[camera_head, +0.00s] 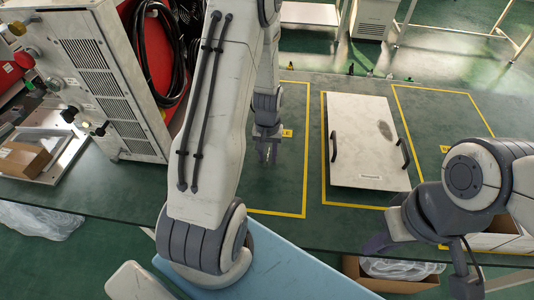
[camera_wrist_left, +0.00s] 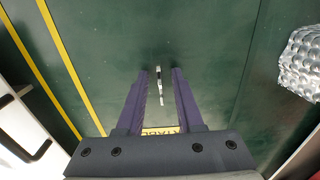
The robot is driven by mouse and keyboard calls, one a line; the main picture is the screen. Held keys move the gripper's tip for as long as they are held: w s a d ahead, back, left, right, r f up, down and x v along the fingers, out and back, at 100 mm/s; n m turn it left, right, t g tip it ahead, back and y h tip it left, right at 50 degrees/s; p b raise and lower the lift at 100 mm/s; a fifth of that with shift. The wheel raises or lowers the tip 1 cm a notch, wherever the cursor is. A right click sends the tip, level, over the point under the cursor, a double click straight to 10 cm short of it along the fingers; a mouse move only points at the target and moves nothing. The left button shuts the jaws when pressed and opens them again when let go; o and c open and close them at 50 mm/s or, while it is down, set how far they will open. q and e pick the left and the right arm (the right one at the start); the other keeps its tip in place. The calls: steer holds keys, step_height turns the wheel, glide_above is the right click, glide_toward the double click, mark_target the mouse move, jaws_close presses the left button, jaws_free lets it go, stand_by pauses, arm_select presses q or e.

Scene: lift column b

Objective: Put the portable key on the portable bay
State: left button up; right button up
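A small black-and-white key-like object, probably the portable key (camera_wrist_left: 159,85), shows between the fingers of my left gripper (camera_wrist_left: 160,73) in the left wrist view. Gaps show on both sides of it, and I cannot tell whether it rests on the table. The left gripper (camera_head: 267,154) is open and points down over the dark green table in the head view. The portable bay seems to be the yellow-outlined area (camera_head: 305,170) beside it; its yellow label (camera_wrist_left: 160,130) is partly hidden by the gripper. My right gripper (camera_head: 420,254) appears open and empty at the lower right.
A white panel with two black handles (camera_head: 366,150) lies in the middle outlined area. Another outlined area (camera_head: 437,112) is to its right. A vented white cabinet (camera_head: 100,80) with black cables stands at the left. A cardboard box (camera_head: 22,160) sits beside it.

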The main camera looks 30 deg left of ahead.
mark_target(268, 156)
arm_select(q)
steer(key=shift+r, duration=0.15)
step_height(268, 156, up, 12)
steer(key=s+d+r+m, duration=0.2)
steer(key=d+r+m, duration=0.1)
steer(key=d, duration=0.5)
steer(key=s+d+r+m, duration=0.2)
steer(key=s+d+r, duration=0.1)
steer(key=d, duration=0.4)
steer(key=s+d+r+m, duration=0.1)
steer(key=s+d+m, duration=0.2)
steer(key=s, duration=0.4)
steer(key=s+d+r+m+h, duration=0.1)
steer(key=s+d+r+m, duration=0.1)
steer(key=s+d+m, duration=0.2)
steer(key=s+d, duration=0.2)
steer(key=s, duration=0.1)
steer(key=shift+s+d+m, duration=0.15)
steer(key=shift+d+m, duration=0.15)
steer(key=shift+r, duration=0.1)
steer(key=shift+r+p, duration=0.65)
steer(key=shift+p, duration=0.25)
